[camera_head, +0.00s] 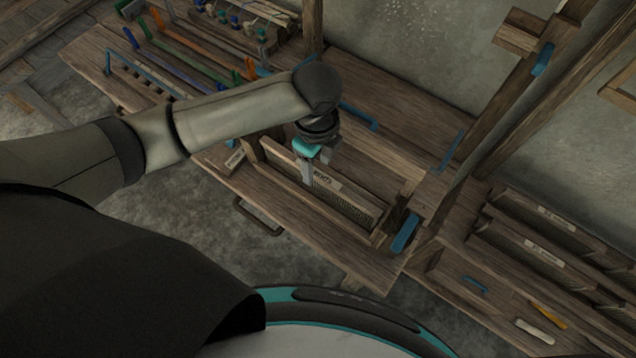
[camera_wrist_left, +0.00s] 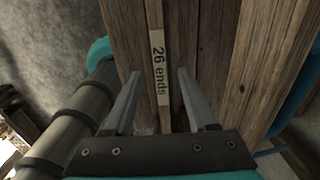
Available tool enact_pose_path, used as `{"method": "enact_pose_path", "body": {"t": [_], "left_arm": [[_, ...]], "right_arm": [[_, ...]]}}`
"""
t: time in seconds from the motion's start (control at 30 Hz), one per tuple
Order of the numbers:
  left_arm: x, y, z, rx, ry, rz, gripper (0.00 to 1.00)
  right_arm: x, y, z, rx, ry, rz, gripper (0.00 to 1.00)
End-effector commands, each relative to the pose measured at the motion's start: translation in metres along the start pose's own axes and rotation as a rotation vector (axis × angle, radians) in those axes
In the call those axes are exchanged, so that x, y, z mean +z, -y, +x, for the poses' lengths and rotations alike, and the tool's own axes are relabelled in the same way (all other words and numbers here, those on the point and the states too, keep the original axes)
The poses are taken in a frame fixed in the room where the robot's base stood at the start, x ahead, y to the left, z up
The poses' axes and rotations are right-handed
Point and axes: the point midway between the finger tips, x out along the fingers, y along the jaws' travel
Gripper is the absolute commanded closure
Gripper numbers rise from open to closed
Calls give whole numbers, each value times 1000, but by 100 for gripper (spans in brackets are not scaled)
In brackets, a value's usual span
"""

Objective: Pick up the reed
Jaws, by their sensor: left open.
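The reed (camera_head: 347,205) is a long wooden strip with fine comb-like teeth, lying in the shallow wooden bay of the bench in the head view. Its pale label shows beside my left gripper (camera_head: 308,172). In the left wrist view the reed's top edge (camera_wrist_left: 157,20) is a narrow wooden strip labelled "26 ends". My left gripper (camera_wrist_left: 160,72) is open there, with one finger on each side of the strip and nothing held. The fingers hide part of the reed in the head view. How far they reach down beside it is hard to tell. My right gripper is not in view.
More labelled reeds (camera_head: 545,217) stand in a rack at the right. Coloured tools (camera_head: 190,65) lie on the bench at the upper left. A blue clamp (camera_head: 405,233) sits near the reed's right end. A slanted wooden post (camera_head: 515,95) rises at the right.

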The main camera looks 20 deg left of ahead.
Motion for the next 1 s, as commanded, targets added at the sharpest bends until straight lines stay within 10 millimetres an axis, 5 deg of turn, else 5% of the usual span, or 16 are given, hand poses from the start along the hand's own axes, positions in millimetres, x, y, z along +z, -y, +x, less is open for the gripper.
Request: {"method": "enact_pose_path", "body": {"t": [0.53,0.87,1.0], "left_arm": [[-2,0,62,0,0,0,43],[-2,1,68,-2,0,0,43],[-2,1,68,-2,0,0,58]], "right_arm": [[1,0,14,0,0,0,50],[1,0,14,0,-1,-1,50],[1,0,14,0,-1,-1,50]]}}
